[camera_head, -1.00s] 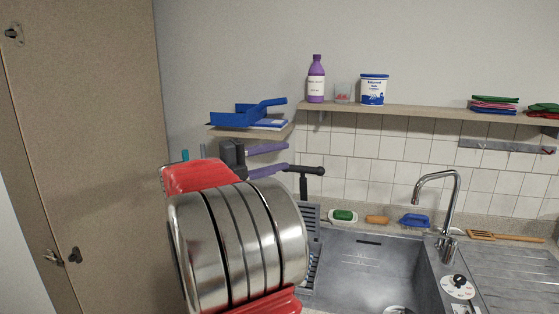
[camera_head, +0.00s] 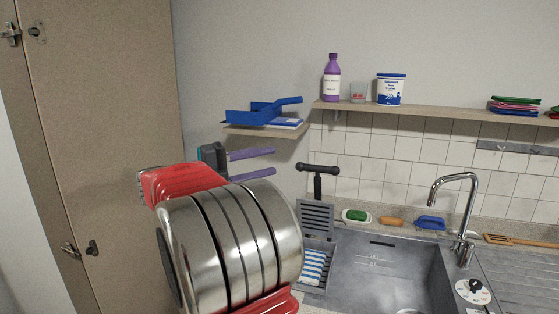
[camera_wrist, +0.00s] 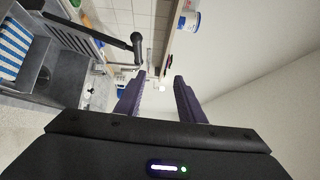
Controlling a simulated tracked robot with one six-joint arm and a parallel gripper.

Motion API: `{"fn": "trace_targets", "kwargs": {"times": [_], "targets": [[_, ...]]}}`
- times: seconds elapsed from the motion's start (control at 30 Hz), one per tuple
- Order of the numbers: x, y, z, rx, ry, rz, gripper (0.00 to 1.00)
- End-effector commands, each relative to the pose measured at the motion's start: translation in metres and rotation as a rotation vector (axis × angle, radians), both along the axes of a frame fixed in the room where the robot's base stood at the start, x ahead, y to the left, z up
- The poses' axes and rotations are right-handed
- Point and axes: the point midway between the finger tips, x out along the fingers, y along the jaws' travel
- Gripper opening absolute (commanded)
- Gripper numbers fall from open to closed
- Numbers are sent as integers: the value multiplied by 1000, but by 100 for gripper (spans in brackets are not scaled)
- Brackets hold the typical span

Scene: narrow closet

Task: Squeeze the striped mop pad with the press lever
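The blue-and-white striped mop pad (camera_head: 312,268) lies in the grey press at the sink's left end. It also shows at the left edge of the wrist view (camera_wrist: 13,48). The press lever (camera_head: 318,170) has a black T-shaped handle and stands upright above a grey slatted plate (camera_head: 316,218), which is raised behind the pad. The lever's black handle (camera_wrist: 137,44) also shows in the wrist view. My gripper (camera_head: 274,162) has two purple fingers, open and empty, left of the lever handle and apart from it. In the wrist view, my gripper (camera_wrist: 160,74) has a clear gap between its fingers.
The grey sink (camera_head: 385,275) and tap (camera_head: 458,205) are to the right. A blue dustpan (camera_head: 262,112) lies on a small shelf above my gripper. A long shelf (camera_head: 430,110) holds a purple bottle (camera_head: 332,80) and a white tub (camera_head: 391,89). A tall cabinet (camera_head: 100,150) stands left.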

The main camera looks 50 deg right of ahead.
Motion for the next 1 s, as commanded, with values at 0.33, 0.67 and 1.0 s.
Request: {"fn": "trace_targets", "kwargs": {"times": [0.33,0.67,1.0], "targets": [[23,46,-3,0,1,2,36],[25,51,-3,0,1,-1,36],[-1,29,5,-4,-16,-59,15]]}}
